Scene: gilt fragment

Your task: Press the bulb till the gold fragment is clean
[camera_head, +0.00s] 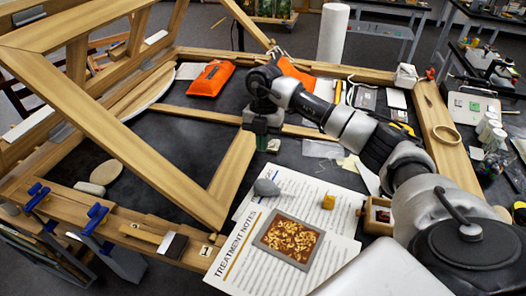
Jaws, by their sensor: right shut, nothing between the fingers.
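The gold fragment (289,240) is a flat brown plate with patchy gold marks, lying on the printed treatment notes sheet (240,262). A small grey, rounded object that looks like the bulb (266,187) rests near the top of the papers, above the fragment in the picture. My right arm reaches in from the right. Its gripper (262,146) points down, shut and empty, above the dark table surface behind the grey bulb and apart from it. The fingertips are small and dark here. My left gripper is out of view.
A large wooden frame (130,130) slants over the left side. Orange pouches (210,78) lie behind. Blue clamps (95,218) grip the front-left edge.

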